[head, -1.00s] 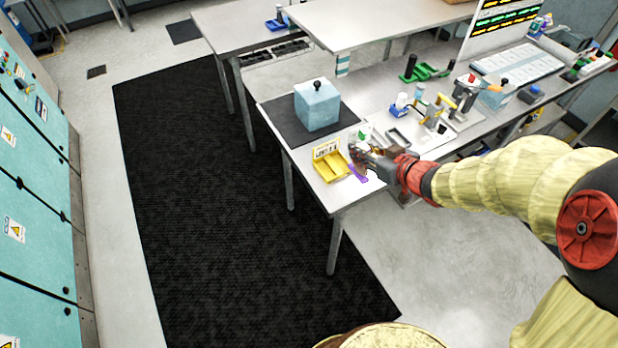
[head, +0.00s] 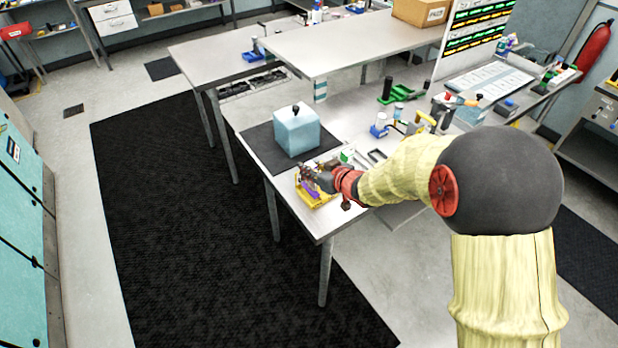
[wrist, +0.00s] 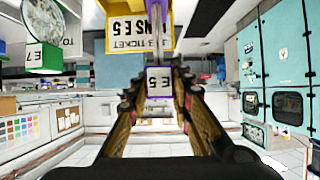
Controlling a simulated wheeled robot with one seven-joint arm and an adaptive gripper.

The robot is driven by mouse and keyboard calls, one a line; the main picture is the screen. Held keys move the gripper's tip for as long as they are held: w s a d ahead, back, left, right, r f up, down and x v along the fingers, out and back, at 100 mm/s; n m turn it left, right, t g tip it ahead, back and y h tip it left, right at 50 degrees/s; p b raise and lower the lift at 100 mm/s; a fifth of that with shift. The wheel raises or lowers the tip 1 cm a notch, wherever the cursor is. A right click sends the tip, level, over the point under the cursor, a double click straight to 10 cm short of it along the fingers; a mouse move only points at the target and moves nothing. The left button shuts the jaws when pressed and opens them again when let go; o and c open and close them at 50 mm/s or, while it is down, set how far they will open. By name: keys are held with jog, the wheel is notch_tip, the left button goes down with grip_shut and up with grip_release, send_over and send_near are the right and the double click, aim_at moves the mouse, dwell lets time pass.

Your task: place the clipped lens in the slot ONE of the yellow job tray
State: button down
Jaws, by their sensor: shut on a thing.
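The yellow job tray (head: 325,203) lies near the front left corner of the bench. Its ticket plate (wrist: 126,40), with printing that includes "E5", shows in the wrist view. My gripper (head: 308,178) is over the tray, shut on the clipped lens, whose purple part (head: 313,190) shows below the fingers. In the wrist view, its purple-edged tag (wrist: 159,82) lies between the fingertips (wrist: 158,72). The lens glass cannot be made out. My gripper hides much of the tray, and slot ONE cannot be told apart. Whether the clip touches the tray is unclear.
A pale blue cube (head: 296,133) with a black knob stands on a dark mat (head: 262,150) behind the tray. Another round lens (wrist: 42,20) with a green "E7" base (wrist: 43,58) shows at upper left in the wrist view. A raised shelf (head: 345,48) spans the bench behind.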

aim_at(309, 187)
jog(key=shift+w+a+f+b, duration=0.15)
jog(key=shift+f+b, duration=0.1)
jog(key=shift+f, duration=0.7)
jog(key=shift+w+a+f+b, duration=0.1)
jog(key=shift+f+b, duration=0.15)
jog(key=shift+f, duration=0.7)
jog(key=shift+f, duration=0.15)
jog(key=c, duration=1.6)
grip_release()
